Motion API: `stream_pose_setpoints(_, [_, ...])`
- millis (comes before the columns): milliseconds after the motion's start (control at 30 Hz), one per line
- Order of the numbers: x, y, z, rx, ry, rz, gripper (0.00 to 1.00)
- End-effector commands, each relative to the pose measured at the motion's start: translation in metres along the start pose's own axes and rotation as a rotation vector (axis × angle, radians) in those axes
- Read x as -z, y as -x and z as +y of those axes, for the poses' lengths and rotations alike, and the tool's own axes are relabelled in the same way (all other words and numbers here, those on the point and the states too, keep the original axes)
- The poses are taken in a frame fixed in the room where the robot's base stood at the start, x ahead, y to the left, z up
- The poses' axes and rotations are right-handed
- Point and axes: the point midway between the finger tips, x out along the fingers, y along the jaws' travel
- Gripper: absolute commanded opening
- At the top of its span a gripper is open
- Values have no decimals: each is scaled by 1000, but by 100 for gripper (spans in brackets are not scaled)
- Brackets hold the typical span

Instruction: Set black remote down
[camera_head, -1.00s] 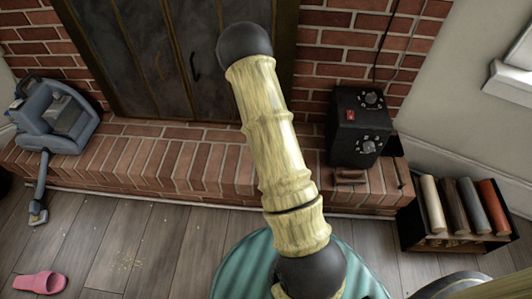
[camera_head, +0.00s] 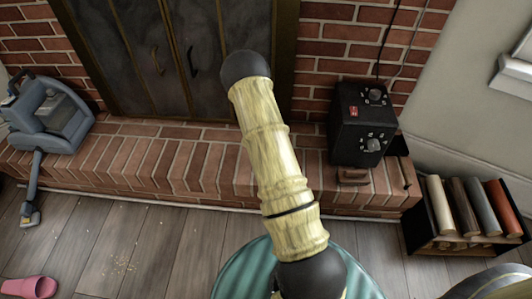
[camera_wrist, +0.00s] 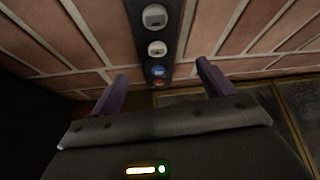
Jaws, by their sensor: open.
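The black remote (camera_wrist: 157,48) shows in the wrist view as a long dark bar with light grey, blue and red buttons. It lies against red brick, and its near end is between my gripper's fingers. My gripper (camera_wrist: 162,74) is open, with a purple-grey finger on each side of the remote and a visible gap to each. In the head view my arm covers the middle, and I cannot make out the remote or the gripper there.
The brick hearth (camera_head: 150,160) runs below the dark fireplace doors (camera_head: 165,60). A black box with dials (camera_head: 362,125) stands on it. A blue-grey vacuum (camera_head: 50,115) is at the left, a pink slipper (camera_head: 28,288) on the floor, and a rack (camera_head: 450,243) of rolls at the right.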

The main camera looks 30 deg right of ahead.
Motion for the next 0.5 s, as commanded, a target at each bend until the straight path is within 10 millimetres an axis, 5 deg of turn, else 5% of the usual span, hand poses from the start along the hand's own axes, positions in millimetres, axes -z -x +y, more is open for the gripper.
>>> stream_pose_setpoints(500, [0,-50,5,0,1,0,80])
